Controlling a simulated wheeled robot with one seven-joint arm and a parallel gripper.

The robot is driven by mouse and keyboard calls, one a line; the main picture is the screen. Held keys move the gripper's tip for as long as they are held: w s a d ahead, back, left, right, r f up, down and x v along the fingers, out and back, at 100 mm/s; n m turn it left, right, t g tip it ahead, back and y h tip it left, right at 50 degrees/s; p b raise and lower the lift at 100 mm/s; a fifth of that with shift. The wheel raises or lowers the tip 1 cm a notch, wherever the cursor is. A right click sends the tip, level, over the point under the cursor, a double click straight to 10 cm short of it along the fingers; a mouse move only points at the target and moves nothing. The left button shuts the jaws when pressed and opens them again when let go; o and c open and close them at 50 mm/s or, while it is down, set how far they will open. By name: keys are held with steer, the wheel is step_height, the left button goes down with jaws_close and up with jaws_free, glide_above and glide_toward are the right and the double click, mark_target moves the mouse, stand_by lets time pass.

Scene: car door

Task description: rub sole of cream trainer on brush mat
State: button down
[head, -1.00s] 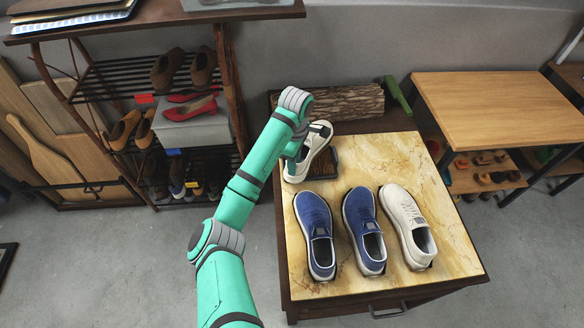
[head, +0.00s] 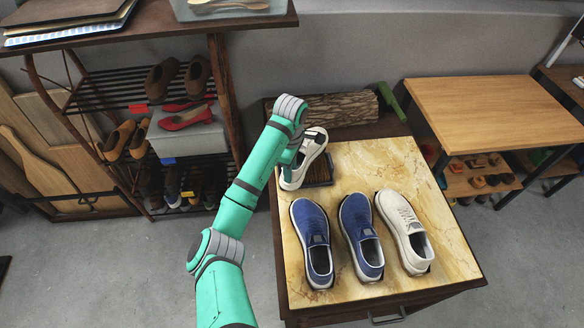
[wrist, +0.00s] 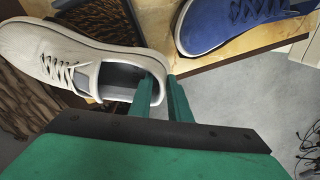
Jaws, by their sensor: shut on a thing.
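A cream trainer (head: 301,166) is held by my gripper (wrist: 163,88) at its heel collar. In the wrist view the cream trainer (wrist: 92,58) has one finger inside the shoe opening and one outside. In the head view it is over the left part of the dark brush mat (head: 319,171), which lies at the back left of the marbled tabletop. The trainer hides part of the mat. Whether the sole touches the bristles I cannot tell. A second cream trainer (head: 403,232) stands on the table at the right of the row.
Two blue trainers, a left one (head: 312,240) and a middle one (head: 360,234), stand on the marbled tabletop (head: 395,160). A log (head: 340,108) lies behind the mat. A shoe rack (head: 150,130) stands to the left. The tabletop's back right is clear.

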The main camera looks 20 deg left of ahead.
steer(key=shift+w+d, duration=0.2)
steer(key=shift+w, duration=1.15)
steer(key=s, duration=0.4)
steer(key=shift+s+a, duration=0.2)
steer(key=shift+s, duration=0.1)
steer(key=shift+w+d, duration=0.15)
steer(key=shift+w, duration=1.05)
steer(key=shift+w+d, duration=0.1)
steer(key=shift+w, duration=1.05)
step_height(320, 180, up, 8)
stand_by(0.5)
stand_by(0.4)
